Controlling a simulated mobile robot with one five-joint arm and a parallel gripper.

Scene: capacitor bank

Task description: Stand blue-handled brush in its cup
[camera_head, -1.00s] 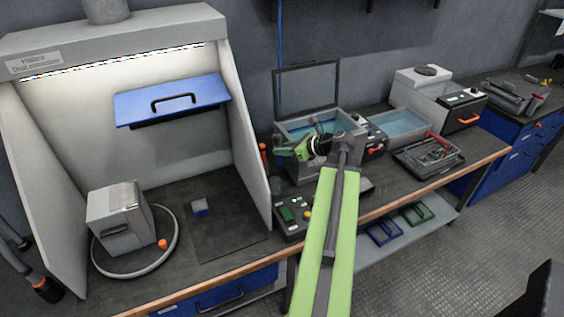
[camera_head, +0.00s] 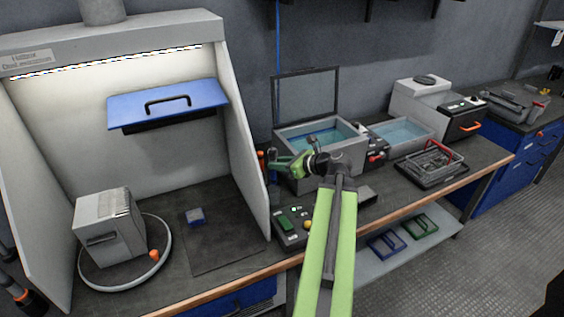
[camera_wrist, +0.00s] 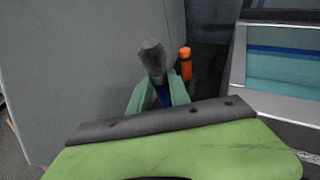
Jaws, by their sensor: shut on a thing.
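My gripper (camera_head: 284,164) is at the right side wall of the fume hood, left of the open bath. In the wrist view its green fingers (camera_wrist: 158,95) are shut on the blue-handled brush, whose grey head (camera_wrist: 152,58) points up and whose blue handle (camera_wrist: 164,97) shows between the fingers. The brush stands roughly upright, tilted slightly. The handle's lower end is hidden behind my gripper. A dark cup-like shape (camera_head: 274,192) shows below my gripper in the head view; I cannot tell whether the handle is inside it.
An orange-topped tool (camera_wrist: 186,62) stands just behind the brush. The fume hood's side wall (camera_head: 243,140) is close on the left. The open bath (camera_head: 345,155) is on the right. A control box (camera_head: 291,228) sits in front on the bench.

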